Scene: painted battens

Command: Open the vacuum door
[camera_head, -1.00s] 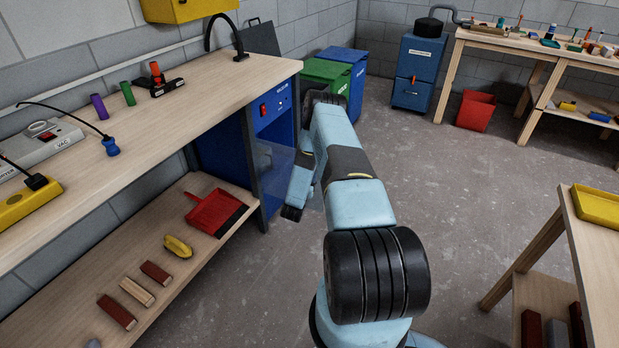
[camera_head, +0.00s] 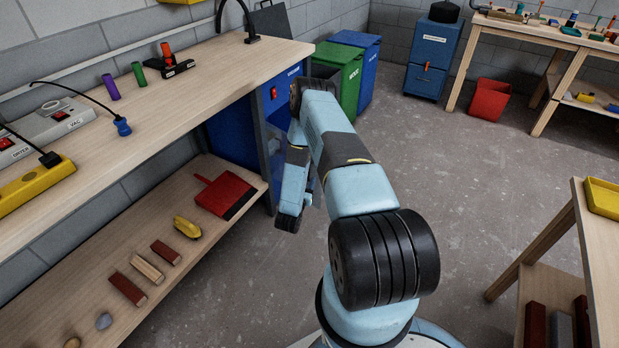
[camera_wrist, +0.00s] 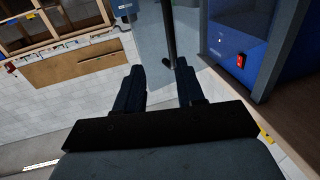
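The blue vacuum cabinet (camera_head: 275,95) stands at the end of the workbench, with a red switch on its front. In the wrist view its blue front (camera_wrist: 222,40) is at the upper right, with the red switch (camera_wrist: 240,62). A pale, see-through panel (camera_wrist: 150,45), seemingly the door, is left of it with a dark upright bar handle (camera_wrist: 168,35). My gripper (camera_wrist: 160,72) is open, its two dark fingers on either side of the handle's lower end. Contact cannot be told. In the head view my arm hides the gripper and most of the door.
The workbench (camera_head: 200,85) with its lower shelf (camera_head: 85,285) runs along the left. Green (camera_head: 350,80) and blue (camera_head: 368,60) bins stand behind the cabinet. Another table (camera_head: 595,250) is at the right. The floor (camera_head: 470,180) between is clear.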

